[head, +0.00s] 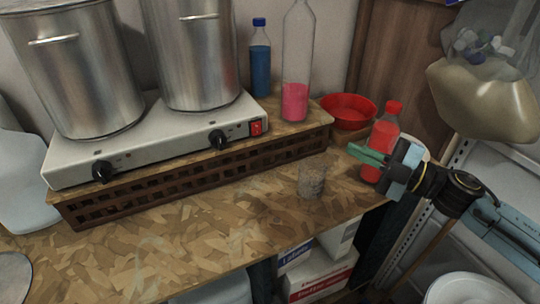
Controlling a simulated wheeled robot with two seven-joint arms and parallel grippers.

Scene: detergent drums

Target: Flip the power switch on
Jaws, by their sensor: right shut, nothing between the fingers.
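The power switch (256,128) is a small red rocker at the right end of the front panel of a white double hot plate (160,142). Whether it is on or off is too small to tell. Two black knobs (103,171) sit on the same panel, the right one (218,139) just left of the switch. My right gripper (352,152), with green fingers, is shut and empty. It is to the right of the switch, well apart from it, with its fingers pointing left. My left gripper is not in view.
Two steel pots (77,70) stand on the hot plate, which rests on a brown slatted riser (190,173). Bottles with blue liquid (260,70) and pink liquid (296,65), a red bowl (348,110), a red bottle (381,135) and a speckled cup (312,180) are nearby. The front tabletop is clear.

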